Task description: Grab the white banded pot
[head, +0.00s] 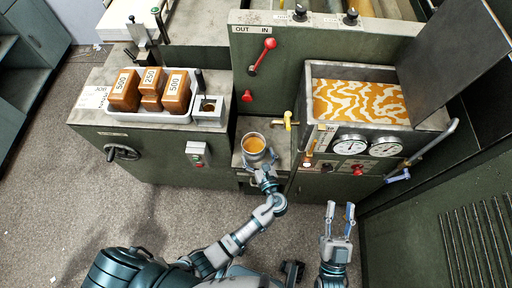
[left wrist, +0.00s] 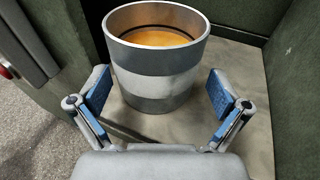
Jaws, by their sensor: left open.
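The white banded pot (head: 254,146) stands upright on a small ledge of the machine in the head view. It is a grey metal pot with a pale band and holds orange liquid. The pot also fills the upper middle of the left wrist view (left wrist: 157,62). My left gripper (left wrist: 160,98) is open, with one blue-padded finger on each side of the pot's near lower part; I cannot tell if they touch it. In the head view the left gripper (head: 264,171) is just in front of the pot. My right gripper (head: 340,213) is open and empty, above the floor.
A white tray (head: 150,117) with several brown weights stands on the left bench. An open hopper (head: 360,100) with orange-and-white contents is at right, above two gauges (head: 349,144). Green machine walls flank the pot's ledge (left wrist: 245,75). The grey floor (head: 185,215) in front is clear.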

